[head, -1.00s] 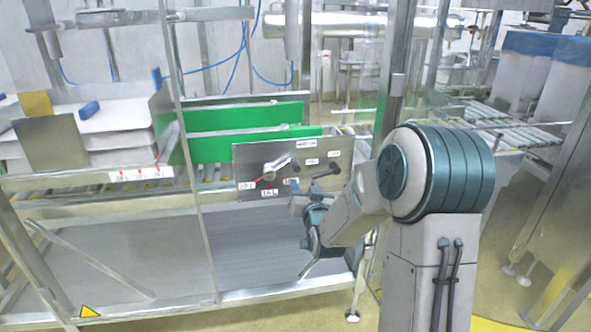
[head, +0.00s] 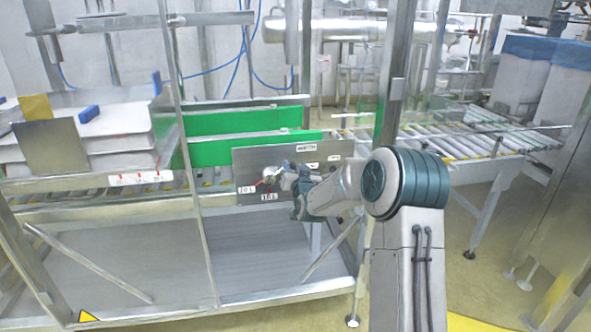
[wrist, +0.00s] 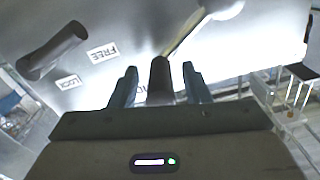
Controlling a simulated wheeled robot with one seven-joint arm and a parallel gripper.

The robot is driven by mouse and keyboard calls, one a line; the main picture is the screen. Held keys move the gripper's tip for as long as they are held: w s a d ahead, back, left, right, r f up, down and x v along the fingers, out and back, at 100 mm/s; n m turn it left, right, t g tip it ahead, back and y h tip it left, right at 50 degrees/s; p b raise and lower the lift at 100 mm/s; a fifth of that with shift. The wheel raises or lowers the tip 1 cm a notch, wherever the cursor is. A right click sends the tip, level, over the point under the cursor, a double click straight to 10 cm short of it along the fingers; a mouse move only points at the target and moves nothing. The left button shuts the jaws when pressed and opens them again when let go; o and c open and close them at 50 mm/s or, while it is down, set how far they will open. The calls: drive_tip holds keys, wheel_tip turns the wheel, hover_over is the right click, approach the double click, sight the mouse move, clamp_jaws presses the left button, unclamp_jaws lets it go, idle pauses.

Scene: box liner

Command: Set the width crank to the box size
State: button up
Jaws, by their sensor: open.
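The grey metal panel (head: 245,163) stands upright on the near side of the conveyor, with white size labels (head: 268,196) low on its left. The silver crank (head: 267,174) is on its left half; its outer end is hidden behind my gripper (head: 285,176) in the head view. In the wrist view my gripper (wrist: 160,75) is open, with one finger on each side of the crank's dark knob (wrist: 160,84). Gaps show between knob and fingers. The crank's bright arm (wrist: 186,32) runs up and right. A dark lock lever (wrist: 52,50) sits left of labels reading FREE and LOCK.
Two green guide boards (head: 230,123) stand behind the panel. White stacked boxes (head: 110,135) are at left. A steel frame post (head: 190,160) rises left of the panel, and another post (head: 392,95) is close to my arm. A roller conveyor (head: 460,142) runs to the right.

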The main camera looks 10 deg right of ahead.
drive_tip(key=shift+c, duration=0.3)
clamp_jaws()
